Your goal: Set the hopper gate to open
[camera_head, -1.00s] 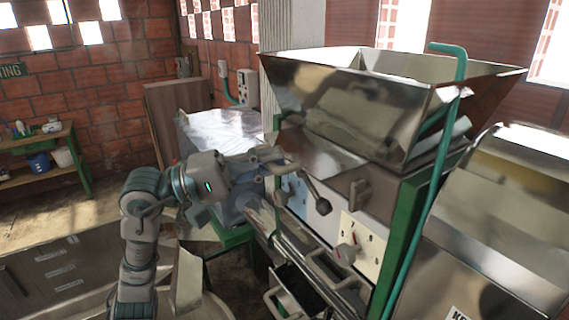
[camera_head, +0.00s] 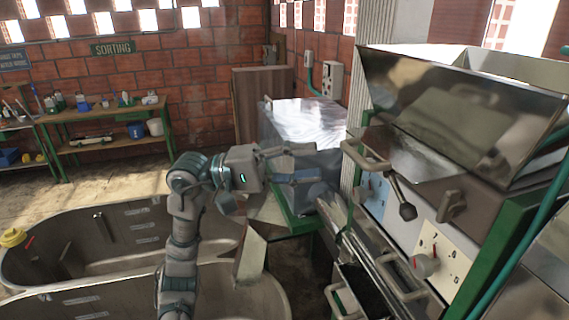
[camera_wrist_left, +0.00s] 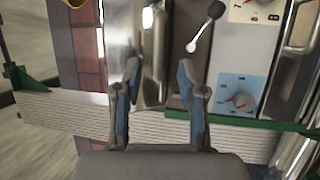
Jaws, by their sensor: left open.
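The steel hopper (camera_head: 450,110) sits on top of the machine at the right of the head view. On the machine's front below it are a looped metal handle (camera_head: 366,158) and a lever with a dark ball knob (camera_head: 407,211), pointing downward. The lever's knob (camera_wrist_left: 215,10) also shows near the top of the wrist view. Which of these is the gate control, I cannot tell. My left gripper (camera_head: 305,164) is open and empty, left of the handle and lever, with a visible gap. Its two fingers (camera_wrist_left: 160,88) stand apart in the wrist view. My right gripper is not in view.
A blue panel with a red-marked dial (camera_wrist_left: 238,102) and a cream dial panel (camera_head: 437,260) are on the machine's front. Metal rails and handles (camera_head: 405,285) jut out below. Steel tanks (camera_head: 120,235) lie at lower left. A workbench (camera_head: 105,115) stands farther back.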

